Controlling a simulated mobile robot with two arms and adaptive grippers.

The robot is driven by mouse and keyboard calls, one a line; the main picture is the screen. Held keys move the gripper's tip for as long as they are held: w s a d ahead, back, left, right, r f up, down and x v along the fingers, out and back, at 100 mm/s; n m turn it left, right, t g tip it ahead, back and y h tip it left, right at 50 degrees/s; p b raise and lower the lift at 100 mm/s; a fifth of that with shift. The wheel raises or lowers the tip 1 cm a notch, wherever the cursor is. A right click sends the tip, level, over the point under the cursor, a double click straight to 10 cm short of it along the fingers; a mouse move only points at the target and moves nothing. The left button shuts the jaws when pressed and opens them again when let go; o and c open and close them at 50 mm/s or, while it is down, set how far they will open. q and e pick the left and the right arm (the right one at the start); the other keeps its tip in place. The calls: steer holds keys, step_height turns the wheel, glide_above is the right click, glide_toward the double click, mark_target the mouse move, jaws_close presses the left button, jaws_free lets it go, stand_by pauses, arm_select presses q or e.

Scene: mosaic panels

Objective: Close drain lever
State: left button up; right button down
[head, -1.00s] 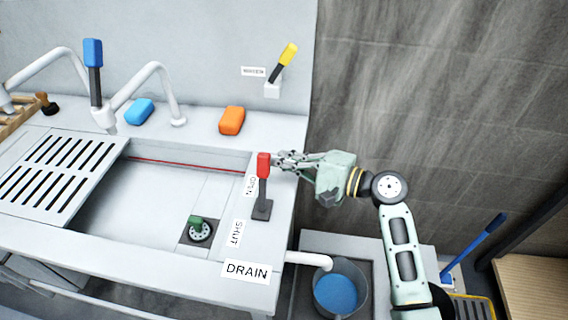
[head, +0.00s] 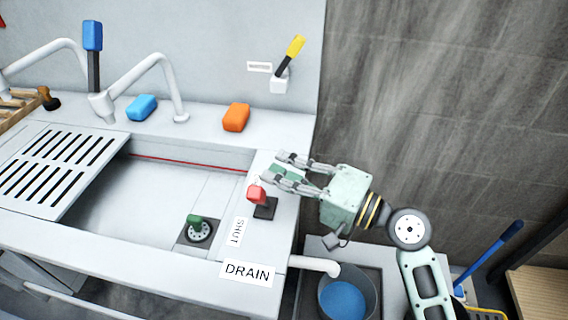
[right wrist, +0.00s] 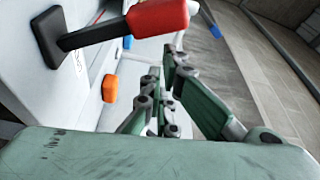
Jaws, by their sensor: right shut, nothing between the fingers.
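The drain lever (head: 256,194) has a red grip and a dark stem on a black base at the sink's right rim. It is tilted down toward the SHUT label (head: 238,232). In the right wrist view its red grip (right wrist: 158,17) and dark stem show large at the top. My right gripper (head: 274,168) is shut and empty, just behind the red grip in the head view; I cannot tell whether they touch. A DRAIN label (head: 248,274) is on the sink's front edge. My left gripper is not in view.
A green-knobbed drain plug (head: 197,228) sits in the basin. An orange sponge (head: 236,117) and a blue one (head: 141,108) lie on the back ledge. A yellow-handled lever (head: 290,58) is on the wall. A bucket (head: 365,280) stands below the outlet pipe.

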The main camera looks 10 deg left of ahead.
steer(key=shift+s, duration=0.45)
stand_by(0.4)
